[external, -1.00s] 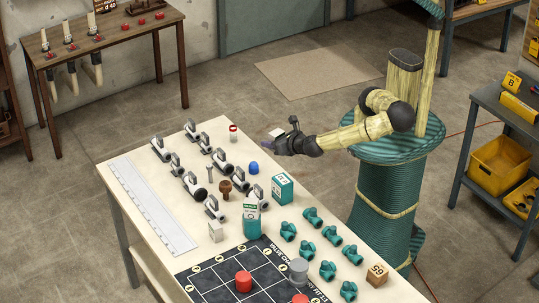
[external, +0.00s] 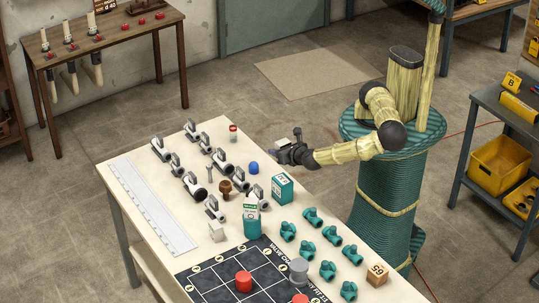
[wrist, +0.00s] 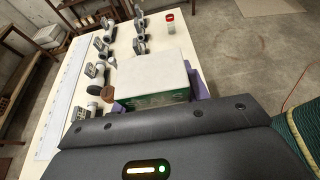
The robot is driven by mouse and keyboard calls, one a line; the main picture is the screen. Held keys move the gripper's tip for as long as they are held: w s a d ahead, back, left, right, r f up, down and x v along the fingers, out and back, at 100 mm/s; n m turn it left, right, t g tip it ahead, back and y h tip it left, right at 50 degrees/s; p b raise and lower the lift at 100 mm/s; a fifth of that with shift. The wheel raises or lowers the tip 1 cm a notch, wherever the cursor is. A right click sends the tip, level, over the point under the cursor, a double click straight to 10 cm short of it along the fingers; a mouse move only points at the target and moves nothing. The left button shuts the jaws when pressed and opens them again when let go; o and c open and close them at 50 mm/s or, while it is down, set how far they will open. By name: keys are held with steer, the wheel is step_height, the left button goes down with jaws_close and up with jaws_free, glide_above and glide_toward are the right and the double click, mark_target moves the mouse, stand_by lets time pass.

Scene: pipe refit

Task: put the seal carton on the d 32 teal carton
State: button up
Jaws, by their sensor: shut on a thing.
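The seal carton (wrist: 150,75), a box with a white top and a green printed side, is between the purple fingers of my gripper (wrist: 158,96) in the wrist view. In the external view my gripper (external: 281,145) is raised over the far right edge of the table, apart from the cartons standing there. One teal carton (external: 282,188) with a white label stands near the right edge of the table. Another teal carton (external: 252,222) stands nearer, with a white and green upper part. The size marks on both are too small to read for certain.
Grey pipe fittings (external: 193,186) crowd the left of the table (external: 128,190), and teal fittings (external: 308,249) the near right. A blue cap (external: 253,168), a brown part (external: 225,189) and a small white block (external: 216,232) stand near the cartons. A black grid mat (external: 215,277) lies in front.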

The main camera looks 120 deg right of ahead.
steer(key=shift+f, duration=0.25)
steer(key=shift+f, duration=0.15)
steer(key=p, duration=0.1)
glide_above(280, 177)
steer(key=shift+f, duration=2.8)
steer(key=shift+f+p, duration=0.4)
steer(key=shift+f, duration=1.65)
steer(key=o, duration=1)
steer(key=shift+f, duration=0.1)
